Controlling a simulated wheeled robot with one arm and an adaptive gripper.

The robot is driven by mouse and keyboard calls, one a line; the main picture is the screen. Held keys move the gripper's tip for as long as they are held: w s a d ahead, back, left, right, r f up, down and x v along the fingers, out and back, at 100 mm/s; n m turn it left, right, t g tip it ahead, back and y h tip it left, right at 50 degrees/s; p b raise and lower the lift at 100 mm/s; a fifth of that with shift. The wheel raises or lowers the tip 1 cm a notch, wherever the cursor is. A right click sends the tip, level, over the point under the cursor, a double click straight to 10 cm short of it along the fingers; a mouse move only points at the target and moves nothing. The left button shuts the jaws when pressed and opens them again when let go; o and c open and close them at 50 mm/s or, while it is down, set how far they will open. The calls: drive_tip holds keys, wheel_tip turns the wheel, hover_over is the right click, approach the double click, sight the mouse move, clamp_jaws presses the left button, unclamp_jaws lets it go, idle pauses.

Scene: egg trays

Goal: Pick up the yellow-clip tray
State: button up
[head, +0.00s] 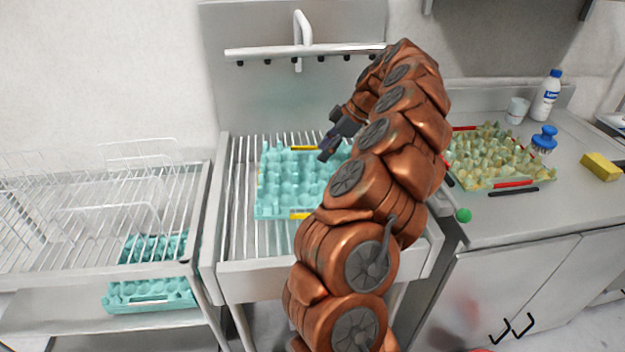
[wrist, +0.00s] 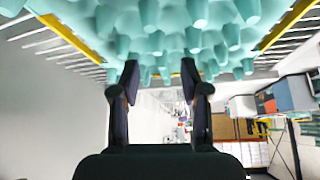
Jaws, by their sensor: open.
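The yellow-clip tray (head: 268,183) is a teal egg tray with a yellow clip (head: 303,148) at its far edge and another at its near edge. It lies on the wire rack in the middle of the head view, its right part hidden by my arm. My gripper (head: 327,152) is over the far part of the tray. In the wrist view the tray's teal cups (wrist: 160,40) fill the top, with a yellow clip on each side. There my gripper (wrist: 160,80) has its two dark fingers apart, with nothing held between them. I cannot tell whether they touch the tray.
Another teal tray (head: 150,291) sits on the lower shelf at left, under a wire dish rack (head: 85,215). On the right counter stand a pale yellow tray with red clips (head: 513,184), a blue brush (head: 544,139), a yellow sponge (head: 601,166), a cup (head: 517,110) and a bottle (head: 547,95).

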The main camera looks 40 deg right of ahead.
sight(314, 163)
drive_tip(key=shift+p+x, duration=1.1)
drive_tip(key=shift+x, duration=2.2)
drive_tip(key=shift+d, duration=0.2)
clamp_jaws()
